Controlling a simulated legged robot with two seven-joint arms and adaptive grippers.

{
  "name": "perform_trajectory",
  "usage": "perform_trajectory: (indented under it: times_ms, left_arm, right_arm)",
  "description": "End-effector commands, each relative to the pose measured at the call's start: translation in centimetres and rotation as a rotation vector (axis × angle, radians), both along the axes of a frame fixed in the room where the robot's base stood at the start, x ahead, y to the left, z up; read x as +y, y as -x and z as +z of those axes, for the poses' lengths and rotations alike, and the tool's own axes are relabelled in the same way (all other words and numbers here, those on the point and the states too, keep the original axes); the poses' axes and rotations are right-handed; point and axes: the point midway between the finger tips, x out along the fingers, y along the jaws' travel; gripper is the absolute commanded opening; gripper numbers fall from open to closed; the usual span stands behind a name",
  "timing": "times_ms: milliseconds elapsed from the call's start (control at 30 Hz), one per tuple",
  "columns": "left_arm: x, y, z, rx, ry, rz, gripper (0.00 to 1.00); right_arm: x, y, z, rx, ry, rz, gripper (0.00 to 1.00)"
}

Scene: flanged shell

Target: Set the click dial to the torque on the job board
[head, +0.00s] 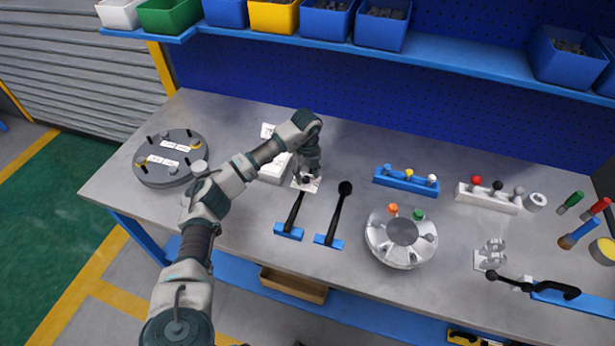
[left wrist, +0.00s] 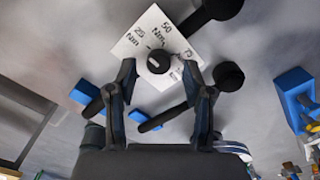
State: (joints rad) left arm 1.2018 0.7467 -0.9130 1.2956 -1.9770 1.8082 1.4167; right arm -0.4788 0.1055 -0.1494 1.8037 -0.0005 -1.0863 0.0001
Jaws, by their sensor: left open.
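The click dial (left wrist: 158,61) is a small dark round knob on a white plate (left wrist: 138,32) printed with 25 Nm, 50 Nm and 75. A pale mark shows on the knob, but I cannot tell exactly which number it points at. In the head view the plate (head: 313,186) lies on the bench below my left gripper (head: 308,170). The gripper is open, pointing down, its fingertips on either side of the knob; I cannot tell whether they touch it. A small white card (head: 267,130) stands behind the gripper; its text is unreadable and I cannot tell whether it is the job board.
Two black-handled levers on blue bases (head: 288,232) (head: 328,241) lie close in front of the dial. A white box (head: 271,174) is left of it. A flanged metal shell (head: 380,245) stands to the right, and a grey round plate (head: 150,174) at the left.

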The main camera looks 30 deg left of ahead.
Motion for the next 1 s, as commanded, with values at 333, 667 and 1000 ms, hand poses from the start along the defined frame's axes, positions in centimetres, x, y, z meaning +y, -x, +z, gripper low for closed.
perform_trajectory:
  times_ms: [333, 667, 1000]
  left_arm:
    - [0.05, 0.00, -1.14, 0.000, 0.001, 0.000, 0.51]
    - [-0.10, -0.01, -1.08, 0.000, 0.000, 0.000, 0.00]
    - [0.02, 0.02, -0.99, 0.000, 0.000, -0.039, 0.00]
  right_arm:
    - [0.07, -0.10, 0.36, 0.000, -0.001, 0.000, 0.40]
    - [0.08, -0.04, 0.33, -0.001, -0.001, -0.001, 0.40]
    - [0.06, -0.15, 0.36, -0.009, -0.003, -0.001, 0.40]
